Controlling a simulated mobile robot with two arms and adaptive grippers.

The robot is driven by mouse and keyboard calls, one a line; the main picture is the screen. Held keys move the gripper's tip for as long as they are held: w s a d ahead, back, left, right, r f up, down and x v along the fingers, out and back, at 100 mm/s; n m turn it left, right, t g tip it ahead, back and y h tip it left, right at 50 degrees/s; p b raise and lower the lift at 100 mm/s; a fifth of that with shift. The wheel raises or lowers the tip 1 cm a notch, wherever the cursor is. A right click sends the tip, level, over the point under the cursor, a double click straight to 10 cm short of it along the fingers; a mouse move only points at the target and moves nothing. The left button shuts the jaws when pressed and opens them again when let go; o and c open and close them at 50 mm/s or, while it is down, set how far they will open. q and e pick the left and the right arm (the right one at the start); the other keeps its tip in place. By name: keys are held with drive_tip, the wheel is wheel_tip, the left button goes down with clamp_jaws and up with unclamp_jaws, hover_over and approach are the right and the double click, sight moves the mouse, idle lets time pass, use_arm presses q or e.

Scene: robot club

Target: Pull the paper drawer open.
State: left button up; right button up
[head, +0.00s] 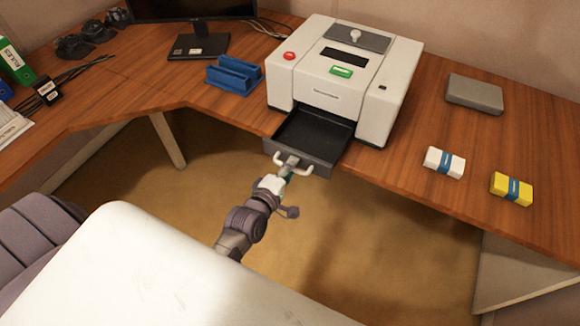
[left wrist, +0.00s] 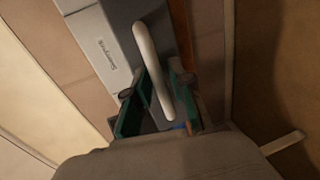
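The paper drawer (head: 318,147) is a dark grey tray at the bottom front of the white printer (head: 312,75). It stands out past the desk edge, open and empty inside. Its pale bar handle (head: 306,168) is on the drawer front; it also shows as a light rod in the left wrist view (left wrist: 153,70). My left gripper (head: 287,172) is at the handle. In the left wrist view its green-padded fingers (left wrist: 160,95) stand apart on either side of the rod, with gaps visible, so it looks open around the handle. My right gripper is not in view.
A blue holder (head: 234,76) stands left of the printer, near a monitor (head: 198,42). To the right on the desk (head: 420,110) lie a grey box (head: 475,94), a white pack (head: 444,162) and a yellow pack (head: 512,188). The floor below the drawer is clear.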

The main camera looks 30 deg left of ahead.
use_arm(q)
drive_tip(key=shift+s, duration=0.1)
drive_tip(key=v, duration=1.1)
drive_tip(key=shift+s, duration=0.4)
drive_tip(key=s+d+f+m+g, duration=0.1)
drive_tip(key=s+f+m+g, duration=0.3)
drive_tip(key=f, duration=0.9)
drive_tip(key=s+d+f+m+g, duration=0.25)
drive_tip(key=s+f+m, duration=0.2)
drive_tip(key=f, duration=0.95)
drive_tip(key=s+a+f+m+g, duration=0.2)
drive_tip(key=s+f+m+g, duration=0.2)
drive_tip(key=s, duration=0.7)
drive_tip(key=s+a+f+m+g, duration=0.2)
drive_tip(key=s+f+m+g, duration=0.2)
drive_tip(key=s+f+m, duration=0.3)
drive_tip(key=s+f, duration=0.4)
drive_tip(key=f, duration=0.1)
drive_tip(key=shift+f+m+y, duration=0.3)
drive_tip(key=shift+m, duration=0.05)
